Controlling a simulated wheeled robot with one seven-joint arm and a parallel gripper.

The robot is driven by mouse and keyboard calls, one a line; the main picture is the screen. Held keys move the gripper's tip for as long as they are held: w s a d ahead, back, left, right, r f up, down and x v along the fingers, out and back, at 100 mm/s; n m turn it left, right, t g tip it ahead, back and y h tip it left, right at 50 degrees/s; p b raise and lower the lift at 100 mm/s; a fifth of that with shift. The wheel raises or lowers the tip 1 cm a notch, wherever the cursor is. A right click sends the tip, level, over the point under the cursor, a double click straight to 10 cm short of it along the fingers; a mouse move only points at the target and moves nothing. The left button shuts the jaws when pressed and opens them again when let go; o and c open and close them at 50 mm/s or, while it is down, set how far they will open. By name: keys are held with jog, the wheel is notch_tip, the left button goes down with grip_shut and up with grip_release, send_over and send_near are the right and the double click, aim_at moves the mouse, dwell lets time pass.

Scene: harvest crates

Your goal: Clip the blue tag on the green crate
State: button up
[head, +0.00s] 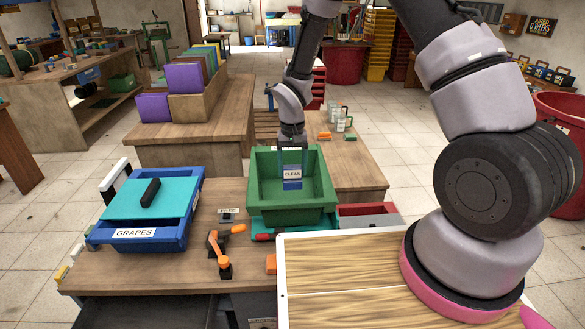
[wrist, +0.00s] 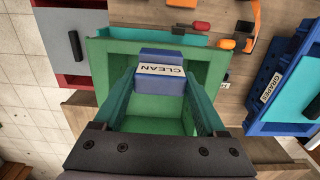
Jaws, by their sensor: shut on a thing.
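The blue tag with a white CLEAN label (head: 292,183) is held between the teal fingers of my gripper (head: 292,170). In the wrist view the tag (wrist: 160,84) sits between the fingertips (wrist: 160,88), with its label facing up toward the camera. The crate's inside looks empty where visible.
A blue crate labelled GRAPES (head: 134,244) with a teal lid stands at the left. A grey-and-red bin (head: 368,214) is close on the right. A wood-patterned panel (head: 340,300) occupies the front right.

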aim_at(292, 182)
jog(key=shift+f, duration=2.7)
jog(key=shift+f, duration=1.7)
jog(key=o, duration=1.3)
notch_tip(292, 182, up, 11)
jog(key=shift+f, duration=0.2)
jog(key=s+d+r+m+t, duration=0.1)
jog(key=d+r, duration=0.2)
jog(key=r, duration=0.5)
jog(key=d+r+t+y, duration=0.1)
jog(key=d+r, duration=0.3)
jog(key=r, duration=0.4)
jog(key=s+d+r+m+t, duration=0.1)
jog(key=d+r, duration=0.2)
jog(key=r, duration=0.5)
jog(key=s+d+r+t, duration=0.1)
jog(key=s+d+r, duration=0.2)
jog(key=s+r, duration=0.2)
jog(key=s+d+r+m+t, duration=0.1)
jog(key=s+d+r, duration=0.2)
jog(key=s+r, duration=0.2)
jog(key=s+d+r+m+t+y, duration=0.1)
jog(key=s+d+r+t, duration=0.1)
jog(key=s+r, duration=0.3)
jog(key=shift+s+d+r, duration=0.1)
jog(key=shift+s+d, duration=0.25)
jog(key=shift+s, duration=0.35)
jog(key=shift+s+d, duration=0.3)
jog(key=shift+s, duration=0.4)
